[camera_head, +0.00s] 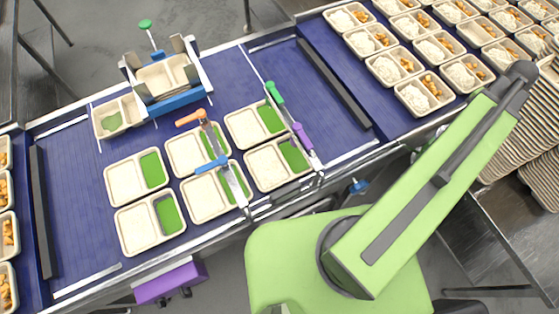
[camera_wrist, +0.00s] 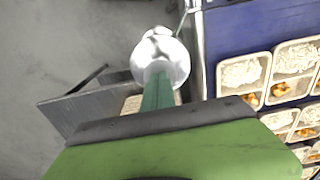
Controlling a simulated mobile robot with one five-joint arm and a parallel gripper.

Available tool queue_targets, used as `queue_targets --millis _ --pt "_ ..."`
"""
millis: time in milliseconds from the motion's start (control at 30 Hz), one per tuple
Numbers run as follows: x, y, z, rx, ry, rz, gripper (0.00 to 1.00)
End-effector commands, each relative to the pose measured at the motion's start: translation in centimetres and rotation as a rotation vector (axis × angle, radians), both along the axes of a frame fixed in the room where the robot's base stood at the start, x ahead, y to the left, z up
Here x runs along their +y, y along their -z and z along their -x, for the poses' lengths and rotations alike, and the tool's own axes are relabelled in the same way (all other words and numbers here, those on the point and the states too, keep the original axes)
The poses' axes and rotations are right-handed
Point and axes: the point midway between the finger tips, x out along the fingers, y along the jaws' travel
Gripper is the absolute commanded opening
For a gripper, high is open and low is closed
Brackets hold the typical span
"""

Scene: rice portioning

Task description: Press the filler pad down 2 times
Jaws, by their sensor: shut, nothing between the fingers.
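I cannot tell for sure which part is the filler pad. At the upper left of the head view, a tray holder (camera_head: 178,104) with a blue front stands over the line, with a green-topped stem (camera_head: 146,26) beside it. A purple block (camera_head: 172,283) sits below the line's front edge. In the wrist view my gripper (camera_wrist: 158,82) is a narrow green form, shut and empty. A shiny, round silver thing (camera_wrist: 160,52) shows at its tip; I cannot tell whether they touch. In the head view my arm reaches right, and the gripper is hidden there.
The blue line (camera_head: 80,150) carries several trays with green portions in the middle. Tools with orange, blue, green and purple handles lie among them. Filled trays (camera_head: 425,95) crowd the right, also in the wrist view (camera_wrist: 245,72). Stacked trays stand at the far right.

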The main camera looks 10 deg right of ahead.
Motion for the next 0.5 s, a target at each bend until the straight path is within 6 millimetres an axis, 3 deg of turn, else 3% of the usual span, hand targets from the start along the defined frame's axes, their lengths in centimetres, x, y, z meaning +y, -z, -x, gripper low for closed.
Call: queue_targets --millis 500 --pt "0.0 -3.4 0.1 0.001 0.000 -0.001 0.00"
